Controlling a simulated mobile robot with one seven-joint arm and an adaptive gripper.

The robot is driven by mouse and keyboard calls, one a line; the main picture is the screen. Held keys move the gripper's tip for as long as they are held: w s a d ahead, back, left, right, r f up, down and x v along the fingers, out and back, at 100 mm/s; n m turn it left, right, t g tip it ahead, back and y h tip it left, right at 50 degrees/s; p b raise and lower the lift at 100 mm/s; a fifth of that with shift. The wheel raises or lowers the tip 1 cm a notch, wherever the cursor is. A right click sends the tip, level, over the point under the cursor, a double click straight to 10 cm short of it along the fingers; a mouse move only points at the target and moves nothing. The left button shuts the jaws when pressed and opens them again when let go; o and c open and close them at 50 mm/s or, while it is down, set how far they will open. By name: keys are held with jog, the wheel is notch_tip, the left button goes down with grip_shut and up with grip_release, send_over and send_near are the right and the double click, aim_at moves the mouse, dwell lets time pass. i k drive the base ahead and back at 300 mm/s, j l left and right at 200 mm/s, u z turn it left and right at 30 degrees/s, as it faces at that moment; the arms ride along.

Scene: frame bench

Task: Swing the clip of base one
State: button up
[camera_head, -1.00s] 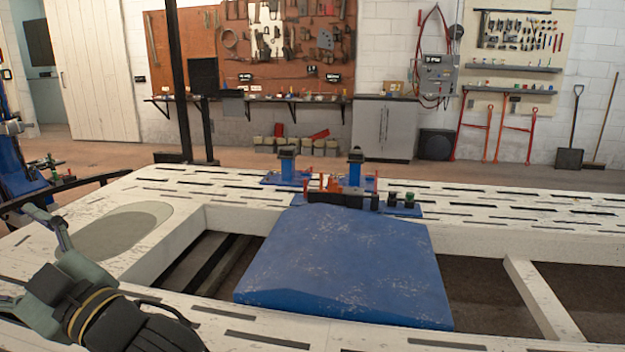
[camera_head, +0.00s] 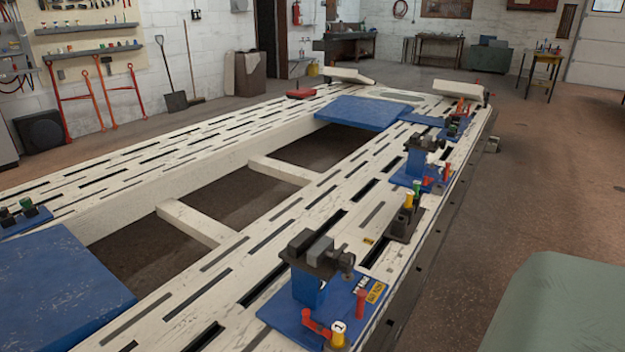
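Base one is a blue plate (camera_head: 283,316) on the near right rail of the white frame bench (camera_head: 150,310). A blue post with a dark grey clamp head (camera_head: 318,258) stands on it. A yellow peg (camera_head: 338,335) with a white top marked 1 is at its front edge, partly cut off by the picture. A red clip (camera_head: 316,325) lies low beside the yellow peg, its arm pointing left. A separate upright red peg (camera_head: 361,304) stands to the right. My gripper is not in view.
Beyond base one stand a dark block with yellow and green pegs (camera_head: 403,222) and another blue clamp base (camera_head: 418,178). Blue panels lie at the near left (camera_head: 55,290) and far end (camera_head: 360,113).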

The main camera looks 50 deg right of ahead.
aim_at(319, 329)
jog(key=k+l+z, duration=0.1)
jog(key=z, duration=1.15)
jog(key=k+l, duration=0.05)
